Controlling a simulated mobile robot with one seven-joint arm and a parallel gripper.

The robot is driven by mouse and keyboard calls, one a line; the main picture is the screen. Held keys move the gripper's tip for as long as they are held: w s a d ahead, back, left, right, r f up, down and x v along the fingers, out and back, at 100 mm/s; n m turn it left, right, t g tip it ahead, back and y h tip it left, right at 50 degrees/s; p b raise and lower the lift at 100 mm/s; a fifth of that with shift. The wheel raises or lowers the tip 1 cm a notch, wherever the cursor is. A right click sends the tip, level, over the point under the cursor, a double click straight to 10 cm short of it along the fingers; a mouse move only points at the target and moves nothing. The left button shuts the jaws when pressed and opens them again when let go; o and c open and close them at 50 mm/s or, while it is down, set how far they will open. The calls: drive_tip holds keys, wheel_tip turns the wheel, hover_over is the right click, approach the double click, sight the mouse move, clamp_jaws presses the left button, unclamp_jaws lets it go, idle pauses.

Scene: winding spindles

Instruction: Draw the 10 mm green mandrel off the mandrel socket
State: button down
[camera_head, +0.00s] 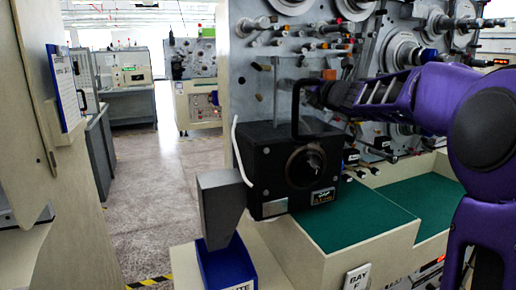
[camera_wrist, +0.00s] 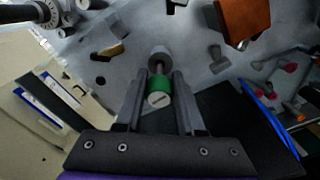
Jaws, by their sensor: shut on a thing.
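In the wrist view the green mandrel (camera_wrist: 160,86) has a green band and a pale round end face towards me. My gripper (camera_wrist: 161,77) has one finger on each side of it and is shut on it. Beyond the fingertips a thin shaft runs to a grey cylindrical piece (camera_wrist: 159,56) on the grey panel, which looks like the mandrel socket. I cannot tell whether the mandrel is still seated there. In the head view my gripper (camera_head: 314,95) is at the panel above the black box, and the mandrel cannot be made out.
A black box (camera_head: 268,160) with a round dial and black handle stands just below my gripper. The upright panel (camera_head: 243,88) carries several spindles and knobs. A green work surface (camera_head: 350,216) lies below. A grey block (camera_head: 220,205) stands above a blue bin (camera_head: 228,268).

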drive_tip(key=shift+s, duration=0.25)
drive_tip(key=shift+b+v, duration=0.35)
drive_tip(key=shift+v, duration=0.8)
drive_tip(key=shift+s, duration=0.1)
drive_tip(key=c, duration=1)
unclamp_jaws()
drive_tip(key=shift+d, duration=0.1)
clamp_jaws()
drive_tip(key=shift+s, duration=0.1)
